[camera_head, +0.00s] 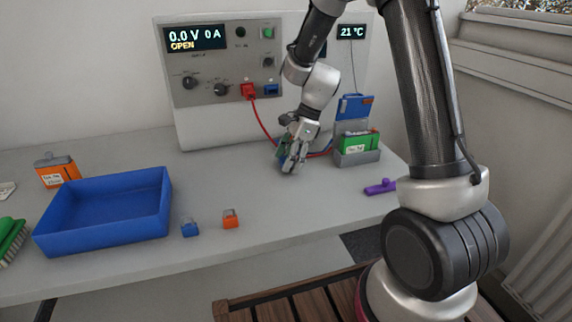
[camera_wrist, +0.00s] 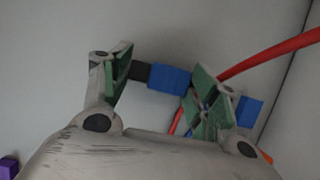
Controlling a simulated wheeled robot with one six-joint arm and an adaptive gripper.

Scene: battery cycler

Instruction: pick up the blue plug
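The blue plug (camera_wrist: 171,78), a blue block with a dark end, lies across the space between my fingers in the wrist view. Its dark end is beside the left finger pad, and its blue end runs up to or behind the right one. My gripper (camera_wrist: 163,75) has its green-padded fingers well apart; I see no clear grip on the plug. In the head view my gripper (camera_head: 291,166) points down, low over the back of the bench, and mostly hides the plug. Another blue piece (camera_wrist: 249,112) shows right of the right finger.
A red cable (camera_head: 264,125) runs from the panel's red plug (camera_head: 249,91) down behind my gripper. A grey holder (camera_head: 357,158) with a green battery stands close right. A purple piece (camera_head: 380,187), a blue tray (camera_head: 104,238) and small blue and orange blocks (camera_head: 231,219) lie farther off.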

